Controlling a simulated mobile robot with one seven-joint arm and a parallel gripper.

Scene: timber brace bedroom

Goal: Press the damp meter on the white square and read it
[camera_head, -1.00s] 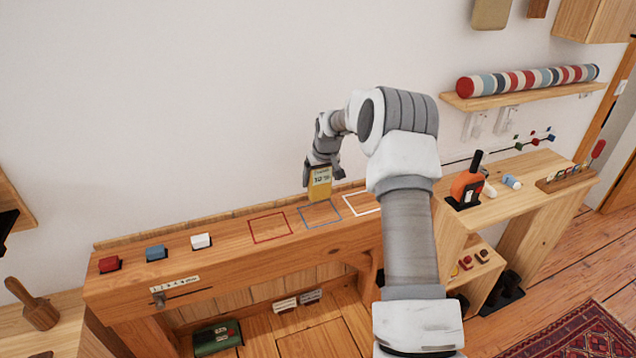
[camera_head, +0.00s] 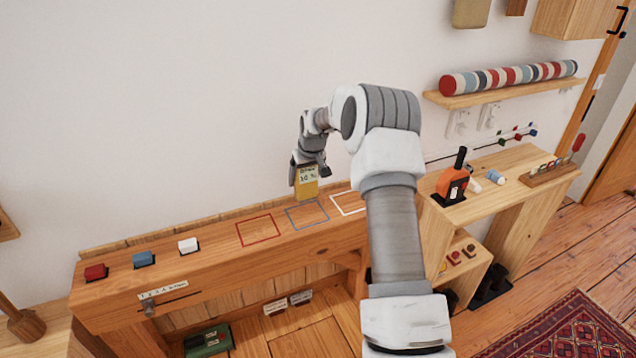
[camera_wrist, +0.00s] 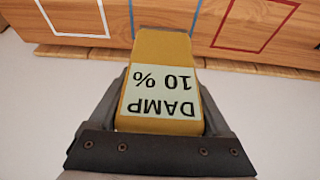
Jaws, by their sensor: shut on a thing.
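The yellow damp meter (camera_head: 307,188) is held by my gripper (camera_head: 309,172), and its pale display reads "DAMP 10 %". The meter (camera_wrist: 158,105) fills the middle of the wrist view, its text upside down there. It hangs over the wooden beam (camera_head: 190,275), by the back edge of the blue square outline (camera_head: 307,215). I cannot tell if its tip touches the wood. The white square outline (camera_head: 345,212) lies right of the blue one, partly hidden by my arm. In the wrist view the white square (camera_wrist: 75,34) is at upper left.
The red square outline (camera_head: 257,230) lies left of the blue one. An orange tool (camera_head: 452,183) stands on the right bench. The wall rises behind.

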